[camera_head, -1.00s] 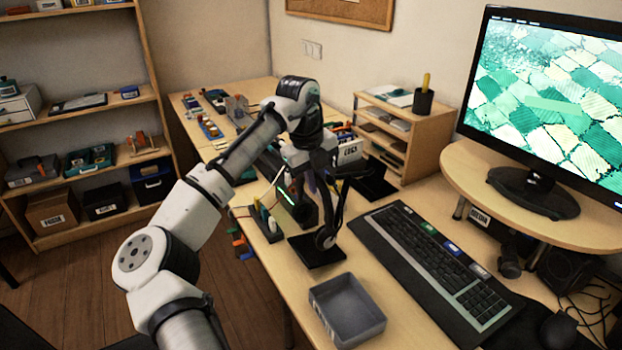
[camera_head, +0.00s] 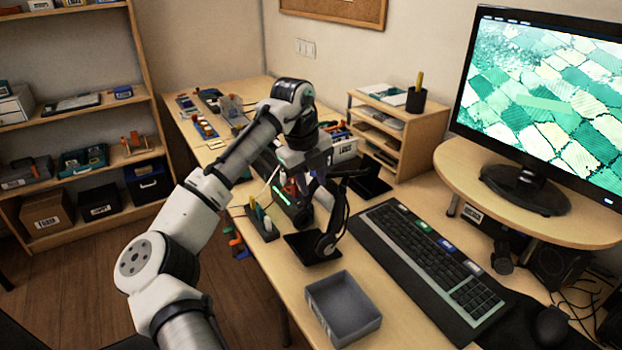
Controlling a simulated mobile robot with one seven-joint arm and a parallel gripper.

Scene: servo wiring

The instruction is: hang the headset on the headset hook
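The black headset (camera_head: 338,217) is in the middle of the desk, below my gripper. One round earcup with a pale rim is low over a flat black plate (camera_head: 297,243); whether it touches the plate is unclear. My gripper (camera_head: 317,181) points down at the upper part of the headset. Its fingers blend with the dark band, so I cannot tell whether they are shut on it. A black stand with a flat base (camera_head: 372,184) and a short arm at its left looks like the headset hook. It stands just behind and right of my gripper, partly hidden.
A grey open bin (camera_head: 343,309) is in front of the plate. The keyboard (camera_head: 430,262) lies to the right, with the monitor (camera_head: 545,105) on its riser beyond. A wooden shelf organizer (camera_head: 399,130) stands behind the stand. Small parts clutter the desk's left side.

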